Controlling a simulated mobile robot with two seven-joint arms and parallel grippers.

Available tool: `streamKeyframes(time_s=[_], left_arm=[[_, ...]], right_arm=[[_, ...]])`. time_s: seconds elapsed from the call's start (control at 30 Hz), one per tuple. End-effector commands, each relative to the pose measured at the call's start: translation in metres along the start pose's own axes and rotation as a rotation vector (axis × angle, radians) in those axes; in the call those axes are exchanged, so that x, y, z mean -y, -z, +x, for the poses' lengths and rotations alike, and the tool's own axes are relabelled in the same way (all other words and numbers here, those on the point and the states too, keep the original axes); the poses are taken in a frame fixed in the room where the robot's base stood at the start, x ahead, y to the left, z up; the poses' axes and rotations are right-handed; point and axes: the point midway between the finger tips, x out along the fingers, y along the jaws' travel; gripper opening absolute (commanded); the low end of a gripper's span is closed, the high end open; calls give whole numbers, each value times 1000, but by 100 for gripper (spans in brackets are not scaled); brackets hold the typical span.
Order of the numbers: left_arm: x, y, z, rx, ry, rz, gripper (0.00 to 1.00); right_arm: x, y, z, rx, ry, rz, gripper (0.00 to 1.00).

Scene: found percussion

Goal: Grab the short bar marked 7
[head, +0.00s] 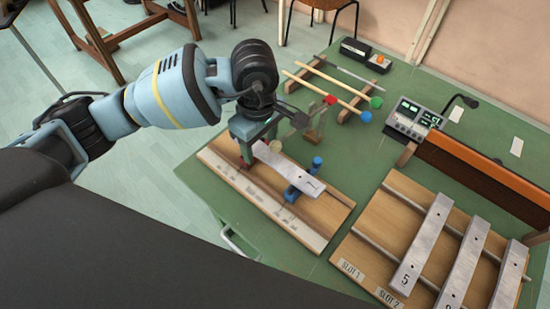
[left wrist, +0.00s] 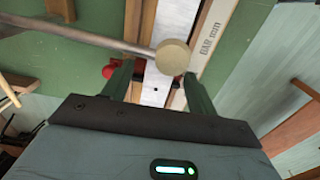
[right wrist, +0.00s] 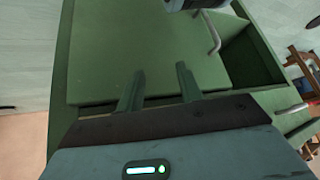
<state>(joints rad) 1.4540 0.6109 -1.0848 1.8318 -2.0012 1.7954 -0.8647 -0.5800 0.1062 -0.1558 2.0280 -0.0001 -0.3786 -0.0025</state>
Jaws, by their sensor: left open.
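The short metal bar marked 7 (head: 290,172) lies on a wooden board (head: 222,150) on the green table, across a blue support (head: 291,193) and a red one. My left gripper (head: 251,148) is open over the far left end of the bar. In the left wrist view the bar (left wrist: 176,25) runs between the spread fingers (left wrist: 157,88); I cannot tell whether they touch it. A cream round striker head (left wrist: 173,57) on a rod hides part of the bar. My right gripper (right wrist: 160,70) is open and empty over a green surface.
At the right, a rack (head: 372,246) holds several longer bars (head: 424,245), with slot labels. Two mallets (head: 345,95), a small device (head: 413,120) and an orange-sided box (head: 485,170) are behind.

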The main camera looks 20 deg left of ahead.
Motion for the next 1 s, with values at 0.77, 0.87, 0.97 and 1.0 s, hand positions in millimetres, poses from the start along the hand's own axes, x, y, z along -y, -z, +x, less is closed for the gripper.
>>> streamKeyframes(time_s=[0.77, 0.87, 0.97, 1.0], left_arm=[[0, 0, 1, 1, -2, 1, 4], [0, 0, 0, 1, -2, 1, 4], [0, 0, -2, 0, -2, 1, 4], [0, 0, -3, 0, -2, 1, 4]], right_arm=[[0, 0, 0, -1, 0, 0, 36], [0, 0, 0, -1, 0, 0, 36], [0, 0, 0, -1, 0, 0, 36], [0, 0, 0, 0, 0, 0, 36]])
